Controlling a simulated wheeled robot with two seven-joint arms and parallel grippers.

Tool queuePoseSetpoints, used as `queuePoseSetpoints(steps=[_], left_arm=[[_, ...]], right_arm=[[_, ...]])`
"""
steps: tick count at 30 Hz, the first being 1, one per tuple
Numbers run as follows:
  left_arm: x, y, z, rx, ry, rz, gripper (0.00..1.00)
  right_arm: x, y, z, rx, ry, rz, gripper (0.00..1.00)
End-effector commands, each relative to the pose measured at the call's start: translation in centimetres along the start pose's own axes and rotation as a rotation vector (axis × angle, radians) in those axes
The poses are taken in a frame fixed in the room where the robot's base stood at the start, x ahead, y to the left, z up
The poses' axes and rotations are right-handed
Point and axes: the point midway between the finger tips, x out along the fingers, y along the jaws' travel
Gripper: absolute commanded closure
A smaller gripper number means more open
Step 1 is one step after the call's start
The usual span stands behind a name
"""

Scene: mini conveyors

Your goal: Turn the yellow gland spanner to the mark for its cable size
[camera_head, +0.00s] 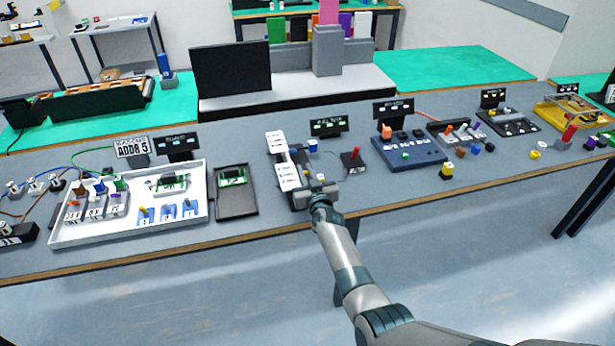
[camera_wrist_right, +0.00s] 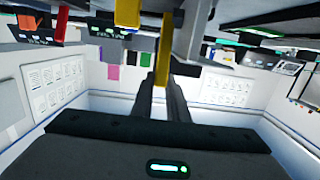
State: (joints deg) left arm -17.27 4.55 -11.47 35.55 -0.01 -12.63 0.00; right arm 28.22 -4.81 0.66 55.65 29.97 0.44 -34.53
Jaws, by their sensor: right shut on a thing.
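My right gripper (camera_head: 319,186) is at the front of a small dark station in the middle of the table. In the right wrist view, the right gripper (camera_wrist_right: 172,90) is shut on a narrow yellow bar, which looks like the handle of the yellow gland spanner (camera_wrist_right: 162,62). A second yellow piece (camera_wrist_right: 127,14) hangs in at the top of that view. In the head view the gripper hides most of the spanner. White printed cards (camera_head: 289,176) stand on the station's left side; their marks are too small to read. My left gripper is not in view.
A black block with a red lever (camera_head: 353,158) stands right of the station, and a blue cup (camera_head: 312,146) behind it. A dark tray (camera_head: 237,206) and a white tray (camera_head: 130,235) lie left. A blue switch box (camera_head: 410,152) is farther right. Bare table shows in front of it.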

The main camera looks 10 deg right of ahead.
Motion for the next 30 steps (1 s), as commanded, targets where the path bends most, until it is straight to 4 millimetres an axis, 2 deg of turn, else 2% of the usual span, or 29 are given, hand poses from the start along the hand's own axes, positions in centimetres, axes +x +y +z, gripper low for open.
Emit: queuePoseSetpoints(steps=[7, 8, 9, 22, 30], left_arm=[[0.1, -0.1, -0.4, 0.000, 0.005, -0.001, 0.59], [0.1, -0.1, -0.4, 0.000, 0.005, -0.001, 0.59], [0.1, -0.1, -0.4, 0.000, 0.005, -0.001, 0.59], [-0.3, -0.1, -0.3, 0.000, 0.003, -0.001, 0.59], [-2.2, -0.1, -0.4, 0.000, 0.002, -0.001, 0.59]], right_arm=[[-0.1, 0.0, 0.2, 0.001, -0.002, 0.000, 1.00], [-0.1, 0.0, 0.2, 0.001, -0.002, 0.000, 0.84], [-0.1, 0.0, 0.2, 0.001, -0.003, 0.000, 0.78], [-0.3, 0.0, 0.0, 0.000, -0.001, 0.000, 0.78], [-2.2, 0.0, -0.2, 0.000, -0.003, 0.000, 0.78]])
